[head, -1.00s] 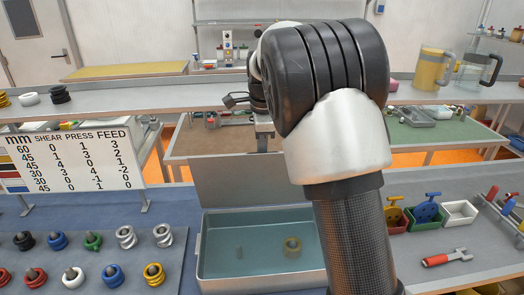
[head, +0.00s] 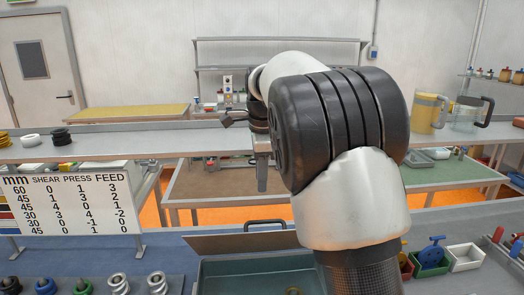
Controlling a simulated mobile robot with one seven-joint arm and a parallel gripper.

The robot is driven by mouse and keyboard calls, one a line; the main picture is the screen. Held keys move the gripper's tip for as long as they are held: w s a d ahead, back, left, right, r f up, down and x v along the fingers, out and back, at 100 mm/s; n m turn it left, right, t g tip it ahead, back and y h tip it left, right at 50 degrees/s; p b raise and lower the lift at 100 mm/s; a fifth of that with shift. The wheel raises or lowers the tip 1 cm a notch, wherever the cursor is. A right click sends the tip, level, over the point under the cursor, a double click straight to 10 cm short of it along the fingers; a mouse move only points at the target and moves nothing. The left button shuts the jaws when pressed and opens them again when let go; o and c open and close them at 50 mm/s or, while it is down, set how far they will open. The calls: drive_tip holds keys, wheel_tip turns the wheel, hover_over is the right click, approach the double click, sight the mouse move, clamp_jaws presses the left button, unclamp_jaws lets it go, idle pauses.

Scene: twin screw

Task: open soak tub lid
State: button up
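The soak tub (head: 212,278) is at the bottom centre, its lower part cut off by the picture edge. Its lid (head: 235,244) is raised at the back and shows as a narrow brownish strip. The lid's dark handle (head: 265,223) shows above the strip's upper edge. Part of the greenish inside is visible, with a yellowish ring (head: 292,291) in it. My gripper (head: 262,180) points down above and behind the lid, apart from the handle in the picture. Only a grey finger edge shows, so its opening cannot be told. My arm hides the right side of the tub.
A sign board (head: 70,205) stands left of the tub, with several spools (head: 118,283) in front of it. Small coloured bins (head: 431,258) are at right. A raised shelf (head: 130,143) with rings and jugs (head: 427,112) runs behind.

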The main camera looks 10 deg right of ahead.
wheel_tip(320, 180, up, 10)
drive_tip(key=s, duration=0.2)
drive_tip(key=shift+f, duration=0.25)
